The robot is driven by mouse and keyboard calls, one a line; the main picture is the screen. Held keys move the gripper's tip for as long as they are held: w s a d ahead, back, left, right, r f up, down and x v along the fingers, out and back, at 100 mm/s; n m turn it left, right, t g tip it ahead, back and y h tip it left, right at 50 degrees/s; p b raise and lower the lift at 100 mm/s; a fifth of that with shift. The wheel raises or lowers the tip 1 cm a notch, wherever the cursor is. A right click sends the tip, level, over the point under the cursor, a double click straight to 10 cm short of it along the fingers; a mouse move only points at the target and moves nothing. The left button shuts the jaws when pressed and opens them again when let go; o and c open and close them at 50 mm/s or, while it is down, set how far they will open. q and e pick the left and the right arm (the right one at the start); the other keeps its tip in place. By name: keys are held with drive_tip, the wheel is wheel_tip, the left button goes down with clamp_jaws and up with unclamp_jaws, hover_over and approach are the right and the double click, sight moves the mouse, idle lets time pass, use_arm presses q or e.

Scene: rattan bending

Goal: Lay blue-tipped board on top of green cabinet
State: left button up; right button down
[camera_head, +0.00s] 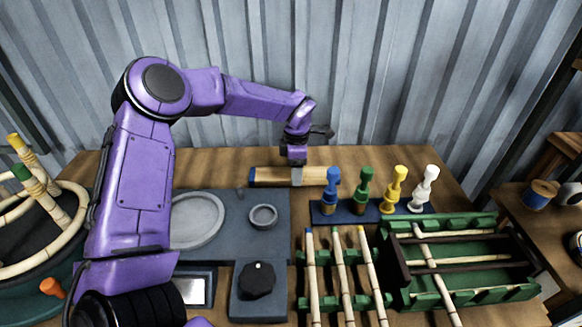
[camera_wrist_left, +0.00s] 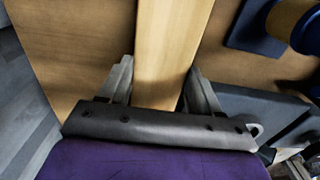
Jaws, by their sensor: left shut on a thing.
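The blue-tipped board (camera_head: 270,176) is a pale wooden bar with a dark blue left end, lying crosswise near the back of the table. My left gripper (camera_head: 297,173) reaches down over it and is shut on it near its middle. In the left wrist view the board (camera_wrist_left: 172,45) runs between the two fingers of the gripper (camera_wrist_left: 158,85). I cannot tell whether it touches the table. A green slatted box-like frame (camera_head: 520,290), the closest match to the green cabinet, is at the right front, with dark bars and a pale stick on it. My right gripper is out of view.
A blue stand (camera_head: 318,214) with blue, green, yellow and white knobbed pegs is between the board and green frame. A green rack (camera_head: 303,304) holds several tipped sticks. A grey plate fixture (camera_head: 265,240) is in front of the board. Corrugated metal wall (camera_head: 400,80) stands behind.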

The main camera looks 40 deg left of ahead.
use_arm(q)
drive_tip(key=shift+f, duration=0.75)
drive_tip(key=shift+f, duration=0.1)
drive_tip(key=o, duration=1.2)
